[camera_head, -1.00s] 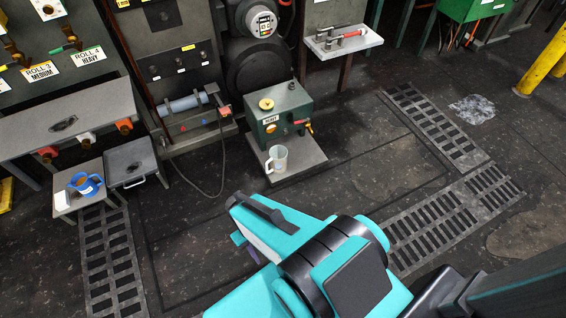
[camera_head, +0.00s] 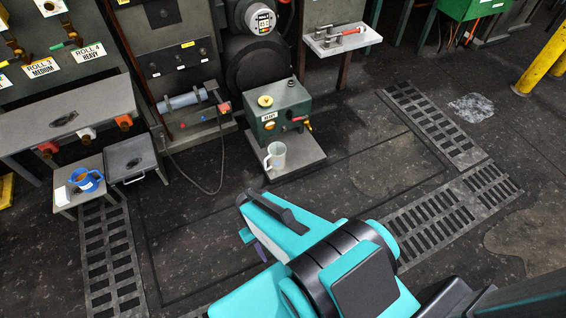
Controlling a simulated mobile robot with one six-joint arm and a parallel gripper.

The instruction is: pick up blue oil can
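The blue oil can (camera_head: 86,181) stands at the left on a small grey stand (camera_head: 63,195). It is a blue vessel with a handle and a white label, and its open top looks brownish inside. My teal and black arm covers the lower middle of the view, to the right of the can and well apart from it. The fingers of my gripper cannot be made out, so I cannot tell whether it is open or shut.
A grey box with a handle (camera_head: 130,158) stands right beside the can's stand. A pale mug (camera_head: 275,156) sits on a plate before a green box (camera_head: 282,112). Grey shelf (camera_head: 65,118) overhangs behind the can. Dark floor between arm and can is clear, with floor grates (camera_head: 112,262).

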